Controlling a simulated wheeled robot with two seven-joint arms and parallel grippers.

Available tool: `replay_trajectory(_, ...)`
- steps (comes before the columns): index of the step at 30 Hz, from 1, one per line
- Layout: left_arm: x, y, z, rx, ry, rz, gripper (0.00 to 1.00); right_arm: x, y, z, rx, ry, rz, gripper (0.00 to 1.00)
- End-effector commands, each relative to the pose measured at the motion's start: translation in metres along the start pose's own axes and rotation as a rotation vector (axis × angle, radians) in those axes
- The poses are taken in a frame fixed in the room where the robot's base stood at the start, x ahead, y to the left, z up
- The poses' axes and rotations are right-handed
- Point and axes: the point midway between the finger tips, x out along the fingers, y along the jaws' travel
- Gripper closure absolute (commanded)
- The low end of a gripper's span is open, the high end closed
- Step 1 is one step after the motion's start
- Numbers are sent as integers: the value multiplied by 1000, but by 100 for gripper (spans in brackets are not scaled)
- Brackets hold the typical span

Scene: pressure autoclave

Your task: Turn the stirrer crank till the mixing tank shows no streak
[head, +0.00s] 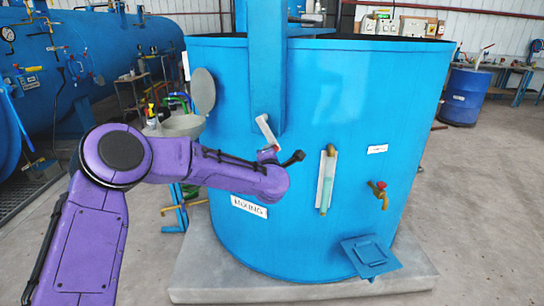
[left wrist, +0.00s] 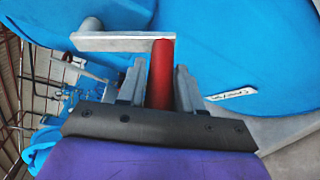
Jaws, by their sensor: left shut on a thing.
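The big blue mixing tank (head: 330,110) stands on a concrete plinth. Its stirrer crank (head: 265,130) is a pale grey arm on the tank's front, tilted down to the right. In the left wrist view the crank arm (left wrist: 110,41) ends in a red handle (left wrist: 162,65). My left gripper (left wrist: 160,82) is shut on that handle, one finger on each side. In the head view my forearm and wrist hide most of the gripper. An upright sight glass (head: 326,180) on the tank front shows pale above and greenish below; I cannot make out a streak. My right gripper is out of view.
A red-handled tap (head: 380,190) and a blue step-like plate (head: 370,256) stick out right of the sight glass. A "MIXING" label (head: 249,206) is below my wrist. A grey funnel-like bowl (head: 180,126) stands left of the tank.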

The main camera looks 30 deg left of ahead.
Motion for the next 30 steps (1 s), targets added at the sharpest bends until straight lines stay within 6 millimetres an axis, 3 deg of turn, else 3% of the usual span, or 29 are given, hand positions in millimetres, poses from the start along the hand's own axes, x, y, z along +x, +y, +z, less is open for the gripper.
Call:
replay_trajectory(15, -17, 20, 42, -457, -1, -189, 100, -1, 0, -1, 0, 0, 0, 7)
replay_trajectory(30, -26, 52, 66, -822, -3, -339, 100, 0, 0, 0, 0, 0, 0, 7)
